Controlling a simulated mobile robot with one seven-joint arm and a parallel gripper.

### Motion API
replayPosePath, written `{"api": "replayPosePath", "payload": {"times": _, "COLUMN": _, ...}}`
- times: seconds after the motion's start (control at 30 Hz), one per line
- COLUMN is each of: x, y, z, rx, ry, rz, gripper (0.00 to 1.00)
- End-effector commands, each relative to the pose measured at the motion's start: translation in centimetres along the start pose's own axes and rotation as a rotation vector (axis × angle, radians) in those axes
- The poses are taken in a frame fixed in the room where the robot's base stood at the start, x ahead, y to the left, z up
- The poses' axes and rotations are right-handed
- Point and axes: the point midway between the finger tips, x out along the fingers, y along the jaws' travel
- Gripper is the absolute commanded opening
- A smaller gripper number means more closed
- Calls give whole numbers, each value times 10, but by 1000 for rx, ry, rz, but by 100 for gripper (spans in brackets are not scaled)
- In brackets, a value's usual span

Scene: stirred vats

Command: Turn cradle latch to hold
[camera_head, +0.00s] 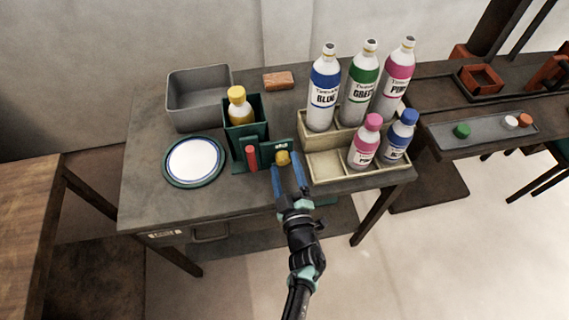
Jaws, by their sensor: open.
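The green cradle (262,116) stands on the grey table and holds an upright bottle with yellow contents and a yellow cap (238,103). On its front are a red upright handle (251,158) and a yellow knob (283,158) on a green plate. I cannot tell for sure which of these is the latch. My gripper (286,172) is in front of the cradle with its two blue fingers apart, one on each side of the yellow knob. Whether the fingers touch the knob cannot be seen.
A beige caddy (375,181) with several bottles stands close on the right. A grey bin (183,101) and a white round plate (193,160) are on the left. A brown block (278,82) lies behind. The table's front edge is under my arm.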

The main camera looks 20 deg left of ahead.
Motion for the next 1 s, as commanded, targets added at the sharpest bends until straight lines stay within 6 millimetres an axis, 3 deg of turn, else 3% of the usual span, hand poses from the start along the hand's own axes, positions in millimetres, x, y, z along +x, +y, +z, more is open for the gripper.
{"api": "replayPosePath", "payload": {"times": 0.3, "x": -69, "y": 1, "z": -1, "rx": 2, "ry": -6, "rz": 0, "gripper": 74}}
{"api": "replayPosePath", "payload": {"times": 0.5, "x": -104, "y": 0, "z": 0, "rx": 2, "ry": -4, "rz": -1, "gripper": 74}}
{"api": "replayPosePath", "payload": {"times": 0.7, "x": -119, "y": -1, "z": 0, "rx": 2, "ry": -2, "rz": -2, "gripper": 74}}
{"api": "replayPosePath", "payload": {"times": 1.0, "x": -120, "y": -1, "z": 0, "rx": 2, "ry": -2, "rz": -2, "gripper": 74}}
